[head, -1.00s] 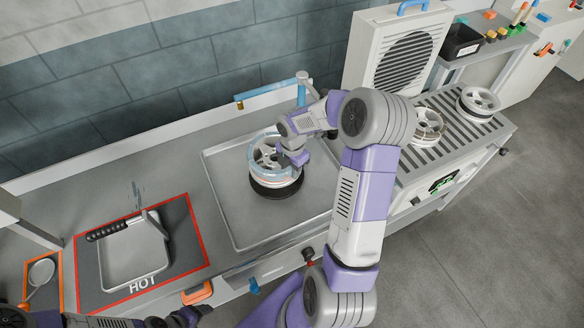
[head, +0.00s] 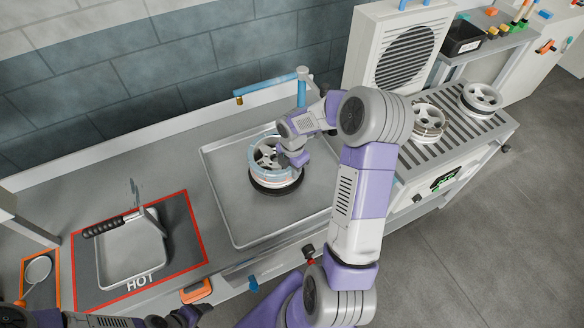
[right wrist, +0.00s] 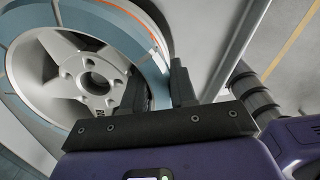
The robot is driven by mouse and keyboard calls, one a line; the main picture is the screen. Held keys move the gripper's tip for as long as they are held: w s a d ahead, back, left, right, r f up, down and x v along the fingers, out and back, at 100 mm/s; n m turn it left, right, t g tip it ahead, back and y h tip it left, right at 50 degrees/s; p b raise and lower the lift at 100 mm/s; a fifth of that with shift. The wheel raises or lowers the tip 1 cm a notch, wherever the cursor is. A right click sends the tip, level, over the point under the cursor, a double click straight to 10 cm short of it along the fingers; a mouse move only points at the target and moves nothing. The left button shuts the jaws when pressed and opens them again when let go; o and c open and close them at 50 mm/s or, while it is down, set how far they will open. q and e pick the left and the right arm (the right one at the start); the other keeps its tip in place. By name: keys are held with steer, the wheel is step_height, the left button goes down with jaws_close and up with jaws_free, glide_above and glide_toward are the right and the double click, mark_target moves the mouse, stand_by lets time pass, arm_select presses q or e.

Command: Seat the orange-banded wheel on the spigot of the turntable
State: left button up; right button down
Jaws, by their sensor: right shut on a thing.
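The orange-banded wheel (head: 268,151), pale with spokes and a blue rim edge, is at the black turntable (head: 275,190) in the metal tray. A thin orange line shows on its rim in the right wrist view, where the wheel (right wrist: 70,78) fills the upper left. My right gripper (head: 294,157) is shut on the wheel's rim, one finger inside and one outside; its fingers (right wrist: 158,88) show up close. The wheel hides the spigot, so I cannot tell whether it is fully down on it. My left gripper (head: 186,317) is partly visible at the bottom edge.
The tray (head: 232,222) has a raised rim. A blue tap (head: 268,86) stands behind it. Two more wheels (head: 427,121) (head: 481,99) stand on the slatted rack at right.

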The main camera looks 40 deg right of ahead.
steer(key=shift+f+b, duration=0.75)
steer(key=shift+f, duration=0.3)
stand_by(0.5)
steer(key=c, duration=0.8)
jaws_free()
steer(key=shift+s, duration=0.1)
step_height(320, 180, up, 8)
steer(key=shift+f+p, duration=0.25)
steer(key=shift+p, duration=0.3)
steer(key=shift+s, duration=0.1)
